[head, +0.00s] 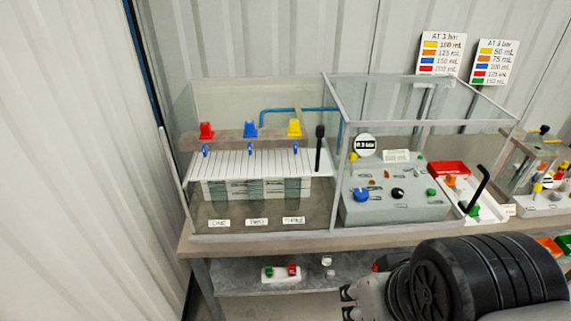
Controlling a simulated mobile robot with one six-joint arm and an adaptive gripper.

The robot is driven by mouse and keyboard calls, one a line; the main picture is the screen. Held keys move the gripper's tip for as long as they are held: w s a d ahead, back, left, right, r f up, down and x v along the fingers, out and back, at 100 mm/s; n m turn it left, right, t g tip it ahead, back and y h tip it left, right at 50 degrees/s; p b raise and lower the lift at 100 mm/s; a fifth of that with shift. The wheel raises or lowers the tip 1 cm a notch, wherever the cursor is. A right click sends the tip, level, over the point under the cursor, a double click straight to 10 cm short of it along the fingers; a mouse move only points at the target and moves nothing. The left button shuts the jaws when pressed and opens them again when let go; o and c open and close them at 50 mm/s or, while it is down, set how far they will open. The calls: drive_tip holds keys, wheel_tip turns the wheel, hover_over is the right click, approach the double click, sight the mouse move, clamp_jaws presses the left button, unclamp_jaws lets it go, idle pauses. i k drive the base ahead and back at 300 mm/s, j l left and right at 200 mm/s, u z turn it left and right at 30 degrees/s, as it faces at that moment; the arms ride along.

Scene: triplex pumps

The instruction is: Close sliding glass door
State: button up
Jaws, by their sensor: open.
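A glass enclosure with grey frame bars (331,180) stands on the workbench and has two bays side by side. A black upright handle (320,147) shows at the right side of the left bay, close to the middle post. A second, slanted black handle (475,190) shows at the front of the right bay. The glass is clear, so I cannot tell exactly where the sliding door's panel ends. My gripper (345,302) is low in front of the bench, below the enclosure, pointing left. It is open, empty and apart from both handles.
Red, blue and yellow cups (250,130) stand on a shelf in the left bay. A grey control box (395,206) with knobs is in the right bay. A lower shelf (240,284) holds a small box with green and red buttons (281,273). Corrugated walls close off the left and back.

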sight(427, 123)
drive_tip(key=i+l, duration=0.25)
drive_tip(key=l, duration=0.2)
drive_tip(key=i+l+z, duration=0.1)
drive_tip(key=l, duration=0.3)
drive_tip(key=i+l, duration=0.4)
drive_tip(key=k+z, duration=0.05)
